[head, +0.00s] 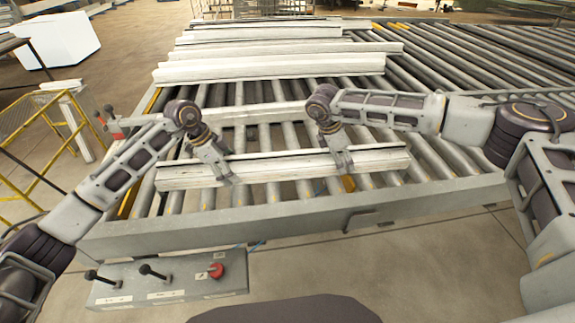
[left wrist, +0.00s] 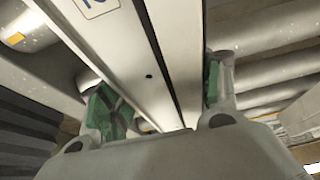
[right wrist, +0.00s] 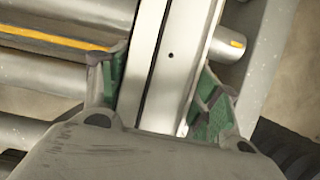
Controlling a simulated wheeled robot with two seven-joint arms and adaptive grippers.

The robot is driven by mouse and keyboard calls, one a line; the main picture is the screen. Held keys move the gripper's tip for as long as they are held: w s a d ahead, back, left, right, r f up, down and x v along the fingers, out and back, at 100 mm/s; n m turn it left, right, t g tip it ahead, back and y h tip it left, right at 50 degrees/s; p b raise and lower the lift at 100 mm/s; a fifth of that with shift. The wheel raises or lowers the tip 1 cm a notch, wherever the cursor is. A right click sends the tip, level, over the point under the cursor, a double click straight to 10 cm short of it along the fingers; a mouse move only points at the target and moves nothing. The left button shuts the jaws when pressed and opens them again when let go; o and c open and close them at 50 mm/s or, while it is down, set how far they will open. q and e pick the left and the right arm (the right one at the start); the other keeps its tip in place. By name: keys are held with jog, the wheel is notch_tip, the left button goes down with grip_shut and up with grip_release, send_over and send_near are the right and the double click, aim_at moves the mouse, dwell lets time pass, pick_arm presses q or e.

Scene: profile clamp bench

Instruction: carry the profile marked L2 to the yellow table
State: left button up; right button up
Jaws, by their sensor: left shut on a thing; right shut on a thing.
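A long pale profile (head: 275,168) lies crosswise at the near side of the roller bench. My left gripper (head: 222,172) is shut on it left of its middle, and my right gripper (head: 342,158) is shut on it nearer its right end. In the left wrist view the green-padded fingers stand on both sides of the profile (left wrist: 150,75), and a label (left wrist: 97,5) on it is cut off, with only part of a digit showing. The right wrist view shows the profile (right wrist: 165,70) between the fingers too. I cannot tell whether it is clear of the rollers. I cannot make out a yellow table.
Another profile (head: 262,113) lies just behind, and several more (head: 270,67) lie farther back on the rollers. The bench's grey front rail (head: 300,213) runs close in front. A control box (head: 170,280) with a red button hangs below it. A yellow railing (head: 28,150) stands at left.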

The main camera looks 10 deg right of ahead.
pick_arm(q)
jog(key=c, duration=0.5)
pick_arm(e)
jog(key=c, duration=0.5)
pick_arm(q)
jog(key=shift+w+r, duration=0.1)
jog(key=shift+r, duration=0.15)
pick_arm(e)
jog(key=shift+w+r, duration=0.1)
jog(key=shift+r, duration=0.15)
